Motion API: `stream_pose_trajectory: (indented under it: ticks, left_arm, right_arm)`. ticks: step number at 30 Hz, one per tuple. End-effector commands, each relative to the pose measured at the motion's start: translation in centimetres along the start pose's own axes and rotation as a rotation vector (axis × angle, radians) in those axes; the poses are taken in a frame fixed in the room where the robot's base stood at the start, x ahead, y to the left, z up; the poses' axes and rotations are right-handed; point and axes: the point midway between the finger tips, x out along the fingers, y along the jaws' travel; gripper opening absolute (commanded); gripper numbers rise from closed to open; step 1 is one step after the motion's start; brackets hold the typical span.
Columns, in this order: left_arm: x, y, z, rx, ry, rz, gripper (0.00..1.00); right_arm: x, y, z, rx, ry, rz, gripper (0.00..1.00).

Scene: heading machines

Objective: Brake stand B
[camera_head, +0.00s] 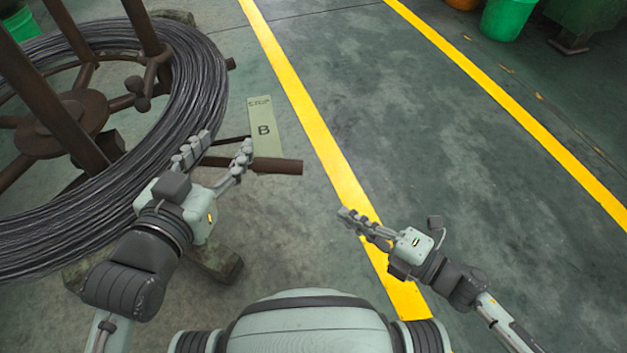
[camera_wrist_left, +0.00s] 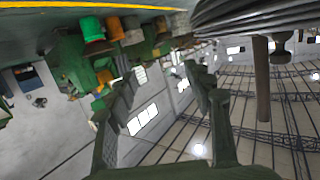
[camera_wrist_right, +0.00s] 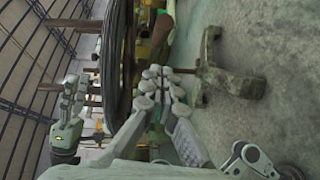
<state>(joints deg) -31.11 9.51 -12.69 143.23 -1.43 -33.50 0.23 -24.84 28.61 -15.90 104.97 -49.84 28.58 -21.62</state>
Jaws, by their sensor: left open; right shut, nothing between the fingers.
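The stand with a large coil of dark wire (camera_head: 213,75) fills the left of the head view. The coil also shows in the left wrist view (camera_wrist_left: 250,14). My right gripper (camera_head: 346,215) is shut and empty above the yellow floor line.
Brown posts and spokes (camera_head: 62,122) stand inside the coil. A stand foot (camera_wrist_right: 230,82) rests on the floor in the right wrist view. A green bin (camera_head: 507,18) is at the far top right. The floor right of the yellow line (camera_head: 330,150) is clear.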

Motion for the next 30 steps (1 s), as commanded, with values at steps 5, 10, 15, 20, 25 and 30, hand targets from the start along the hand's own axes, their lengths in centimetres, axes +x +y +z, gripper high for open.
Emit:
stream_pose_trajectory:
  ticks: [5, 10, 15, 20, 25, 30]
  left_arm:
    - [0.0, 0.0, 0.0, 0.0, 0.0, 0.0, 0.52]
    - [0.0, 0.0, 0.0, 0.0, -0.001, -0.001, 0.52]
    - [0.1, 0.3, -0.4, -0.003, 0.023, 0.005, 0.52]
    - [0.0, 0.8, -1.3, -0.009, 0.068, 0.016, 0.52]
    - [0.0, 0.9, -1.7, -0.011, 0.084, 0.019, 0.52]
    - [0.0, 0.9, -1.8, -0.011, 0.087, 0.02, 0.52]
  right_arm:
    - [3.6, 0.2, 0.1, -0.002, 0.001, 0.004, 0.0]
    - [7.4, 0.2, 0.0, -0.002, 0.0, 0.005, 0.0]
    - [9.9, 0.1, 1.3, -0.003, -0.002, 0.003, 0.0]
    - [11.0, 0.1, 2.4, -0.001, -0.001, 0.0, 0.0]
    - [11.4, 0.1, 2.8, 0.0, 0.001, 0.0, 0.0]
    - [11.4, 0.1, 2.8, 0.0, 0.001, 0.0, 0.0]
